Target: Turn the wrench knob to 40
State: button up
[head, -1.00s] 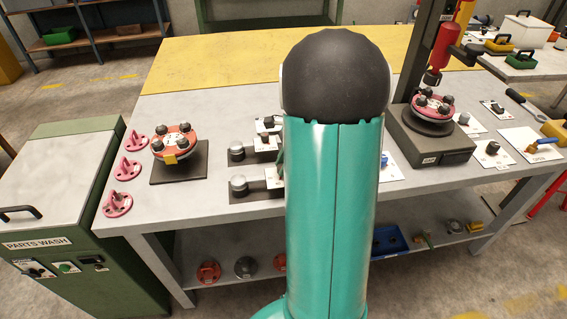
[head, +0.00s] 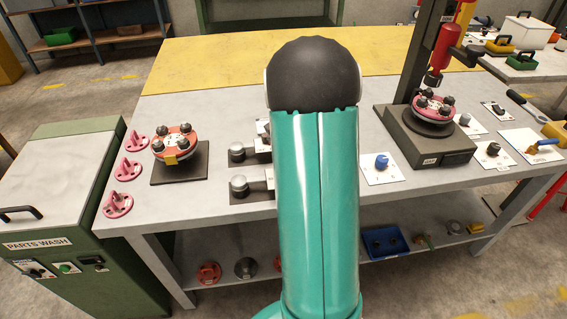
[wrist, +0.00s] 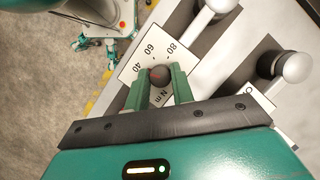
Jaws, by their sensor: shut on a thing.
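The wrench knob (wrist: 159,73) is a small dark round knob with a reddish face, in the middle of the wrist view. I cannot make out a pointer, so the present setting cannot be read. In the head view my own arm hides the gripper, the knob and its dial.
Two grey clamp-like fixtures (head: 238,187) with round metal ends stand beside the dial. A red flanged spool (head: 184,140) is at left, and another on the press (head: 432,162) at right. A blue knob (head: 382,161) on a white plate stands nearer the press.

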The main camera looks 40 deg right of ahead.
jog(key=shift+n, duration=0.3)
jog(key=o, duration=1)
jog(key=v, duration=1.4)
jog(key=shift+w+a, duration=0.1)
